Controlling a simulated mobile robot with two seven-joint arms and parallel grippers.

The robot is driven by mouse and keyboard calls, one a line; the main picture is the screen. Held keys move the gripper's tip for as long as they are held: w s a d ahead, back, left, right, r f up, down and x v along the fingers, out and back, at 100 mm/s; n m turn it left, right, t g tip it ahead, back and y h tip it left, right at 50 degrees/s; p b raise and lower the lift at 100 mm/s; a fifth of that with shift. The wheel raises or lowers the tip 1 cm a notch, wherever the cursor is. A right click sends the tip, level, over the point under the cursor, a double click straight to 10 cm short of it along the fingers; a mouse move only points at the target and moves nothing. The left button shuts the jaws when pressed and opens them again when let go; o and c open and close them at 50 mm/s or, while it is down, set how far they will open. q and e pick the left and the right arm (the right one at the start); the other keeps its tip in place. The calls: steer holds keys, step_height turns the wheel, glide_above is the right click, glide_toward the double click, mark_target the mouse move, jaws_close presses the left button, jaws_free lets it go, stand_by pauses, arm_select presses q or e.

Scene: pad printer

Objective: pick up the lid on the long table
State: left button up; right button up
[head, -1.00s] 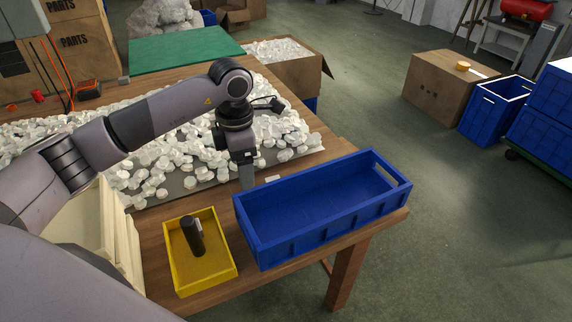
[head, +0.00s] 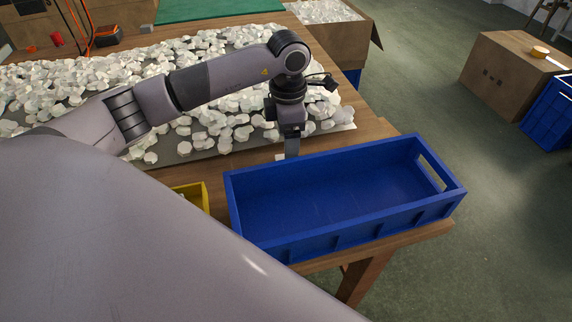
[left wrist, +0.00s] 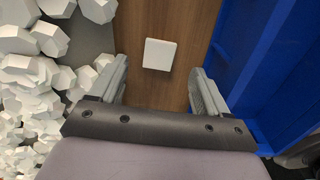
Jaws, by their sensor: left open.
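A small white, flat, squarish lid (left wrist: 160,54) lies on the bare wooden strip of the long table (left wrist: 154,92). In the left wrist view it sits ahead of and between the fingertips, apart from both fingers. In the head view only a small white bit of the lid (head: 280,157) shows, just left of the gripper's fingers. My left gripper (head: 291,156) points down over the strip, beside the blue crate; in the left wrist view the gripper (left wrist: 159,72) is open and empty. My right gripper is out of view.
The blue crate (head: 300,249) stands close on the right of the strip. Many white pieces (head: 215,95) cover a grey mat on the left. A yellow tray (head: 205,198) is mostly hidden behind my grey body part. A cardboard box (head: 345,40) stands behind the table.

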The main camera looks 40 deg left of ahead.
arm_select(q)
steer(key=f, duration=0.5)
steer(key=shift+w+d+f, duration=0.2)
steer(key=shift+w+f, duration=0.05)
steer(key=shift+f, duration=0.05)
steer(key=c, duration=1.1)
